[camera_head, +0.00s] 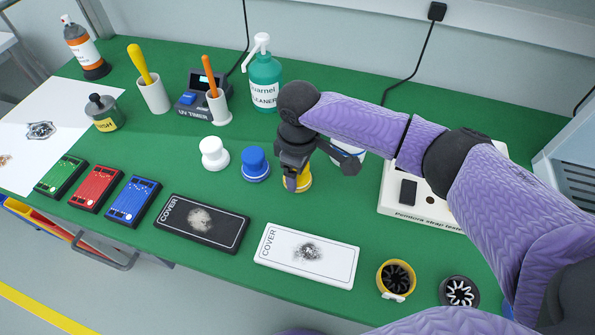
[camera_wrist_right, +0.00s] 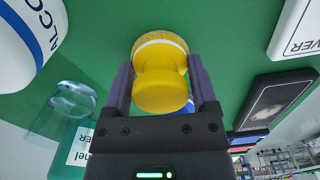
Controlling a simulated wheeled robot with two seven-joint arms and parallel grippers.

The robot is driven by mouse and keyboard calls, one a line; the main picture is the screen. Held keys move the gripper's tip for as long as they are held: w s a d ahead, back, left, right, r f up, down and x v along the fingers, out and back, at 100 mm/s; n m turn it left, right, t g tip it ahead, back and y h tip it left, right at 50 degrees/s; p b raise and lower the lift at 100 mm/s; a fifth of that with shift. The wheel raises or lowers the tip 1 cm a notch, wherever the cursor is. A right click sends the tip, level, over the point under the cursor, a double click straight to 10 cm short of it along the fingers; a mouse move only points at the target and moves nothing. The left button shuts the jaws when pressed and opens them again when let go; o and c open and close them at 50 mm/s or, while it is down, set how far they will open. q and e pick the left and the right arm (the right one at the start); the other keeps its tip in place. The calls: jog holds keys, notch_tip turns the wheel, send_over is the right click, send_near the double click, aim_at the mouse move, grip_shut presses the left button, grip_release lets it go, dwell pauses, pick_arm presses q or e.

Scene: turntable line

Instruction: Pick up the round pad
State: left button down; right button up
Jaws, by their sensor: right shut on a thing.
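The round pad is yellow with a knob-shaped handle; it shows in the head view (camera_head: 302,181), partly hidden by my gripper, and large in the wrist view (camera_wrist_right: 160,75). A white band runs around it above its speckled yellow rim. My right gripper (camera_head: 291,183) has come down over it, with one finger on each side of the handle, shut on it. The pad is at or close to the green table top; I cannot tell whether it touches. My left gripper is not in view.
A blue knobbed pad (camera_head: 255,164) and a white one (camera_head: 214,153) stand to the left. A white bottle (camera_wrist_right: 22,40) is close by, mostly behind my arm in the head view. Black (camera_head: 202,222) and white (camera_head: 307,255) covers lie in front. A strap tester (camera_head: 425,209) stands right.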

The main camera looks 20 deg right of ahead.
jog(key=shift+c, duration=0.8)
notch_tip(320, 180, up, 9)
jog(key=p, duration=0.3)
jog(key=shift+r+p, duration=0.1)
jog(key=shift+p, duration=0.3)
jog(key=shift+r, duration=0.45)
